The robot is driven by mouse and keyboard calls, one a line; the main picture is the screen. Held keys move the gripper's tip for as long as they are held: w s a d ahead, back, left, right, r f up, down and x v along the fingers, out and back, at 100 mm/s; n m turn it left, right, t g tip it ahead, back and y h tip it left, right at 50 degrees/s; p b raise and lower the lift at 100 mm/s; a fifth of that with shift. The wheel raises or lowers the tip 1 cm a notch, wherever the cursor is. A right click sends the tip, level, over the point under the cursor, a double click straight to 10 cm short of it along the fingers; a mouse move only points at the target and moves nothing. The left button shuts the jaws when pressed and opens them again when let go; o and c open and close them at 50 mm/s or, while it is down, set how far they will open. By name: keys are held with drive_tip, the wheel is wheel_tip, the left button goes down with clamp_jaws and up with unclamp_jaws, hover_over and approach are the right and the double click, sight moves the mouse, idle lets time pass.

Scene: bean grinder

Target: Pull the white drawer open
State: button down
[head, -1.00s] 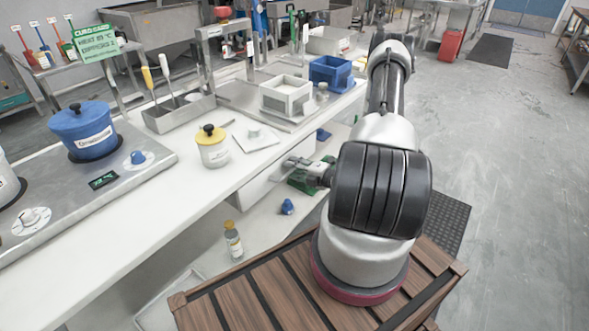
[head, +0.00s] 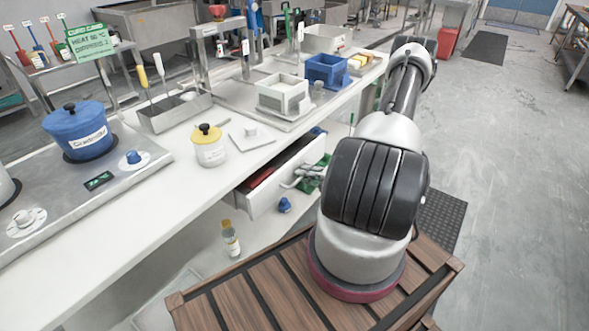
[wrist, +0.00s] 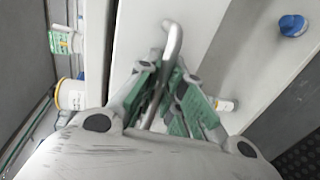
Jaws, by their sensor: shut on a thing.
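The white drawer (head: 262,204) under the white counter is partly open in the head view, and red and blue contents show inside it. Its white front (wrist: 140,40) fills the middle of the wrist view. A curved metal handle (wrist: 173,42) stands out from that front. My gripper (wrist: 165,92), with green finger pads, is shut on the handle in the wrist view. In the head view my gripper (head: 308,178) is at the drawer front, partly hidden by my arm.
A blue knob-like item (head: 285,205) and a bottle with a yellow cap (head: 230,240) stand below the counter. The counter (head: 215,185) above holds a yellow-lidded jar (head: 209,150), a blue pot (head: 78,132) and a white box (head: 283,97). Open floor lies at the right.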

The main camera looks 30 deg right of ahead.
drive_tip(key=f+v, duration=0.2)
drive_tip(key=v, duration=0.9)
drive_tip(key=s+f+v, duration=0.1)
drive_tip(key=f+v, duration=0.1)
drive_tip(key=v, duration=0.9)
drive_tip(key=shift+f, duration=0.3)
drive_tip(key=shift+s+d, duration=0.1)
drive_tip(key=c, duration=1.5)
unclamp_jaws()
drive_tip(key=v, duration=1.2)
drive_tip(key=shift+f, duration=0.1)
